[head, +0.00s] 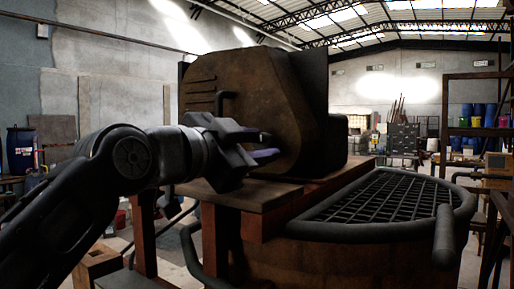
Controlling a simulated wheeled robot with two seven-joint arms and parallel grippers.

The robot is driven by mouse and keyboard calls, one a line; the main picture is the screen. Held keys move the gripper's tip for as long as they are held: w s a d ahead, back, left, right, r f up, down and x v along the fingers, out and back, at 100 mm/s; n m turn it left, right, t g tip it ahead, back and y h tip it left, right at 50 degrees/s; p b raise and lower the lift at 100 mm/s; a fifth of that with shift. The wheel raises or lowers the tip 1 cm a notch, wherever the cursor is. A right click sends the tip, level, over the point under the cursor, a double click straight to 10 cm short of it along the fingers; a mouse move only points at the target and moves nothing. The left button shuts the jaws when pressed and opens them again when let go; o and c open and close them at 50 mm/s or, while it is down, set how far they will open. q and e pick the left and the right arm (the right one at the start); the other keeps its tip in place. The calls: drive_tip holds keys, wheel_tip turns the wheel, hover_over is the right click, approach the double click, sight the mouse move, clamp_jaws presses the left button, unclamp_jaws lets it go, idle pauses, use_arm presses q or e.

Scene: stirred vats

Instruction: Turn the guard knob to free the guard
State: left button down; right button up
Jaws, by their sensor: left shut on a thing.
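The guard (265,85) is a large rust-brown metal housing with rounded edges, slots at its upper left and a small dark handle (221,101) on its face. My left arm comes in from the left, and my left gripper (264,146) is at the lower part of the guard's face. Its two fingers are shut on the small guard knob (267,139), which is mostly hidden between the fingertips. The knob's turned angle cannot be made out. My right gripper is not in view.
The guard sits on a wooden platform (250,196) with reddish posts. A round vat (350,262) with a dark grid cover (385,197) and thick rim stands at the right. Blue barrels (22,150) and shelving are far back. Open floor shows between.

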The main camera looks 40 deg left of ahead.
use_arm(q)
drive_tip(key=n+b, duration=0.1)
drive_tip(key=n, duration=0.3)
drive_tip(key=shift+f, duration=0.1)
drive_tip(key=n, duration=0.3)
drive_tip(key=shift+n+b, duration=0.35)
drive_tip(key=shift+n, duration=0.05)
drive_tip(key=n, duration=0.3)
drive_tip(key=shift+n, duration=2.2)
drive_tip(key=c, duration=0.9)
unclamp_jaws()
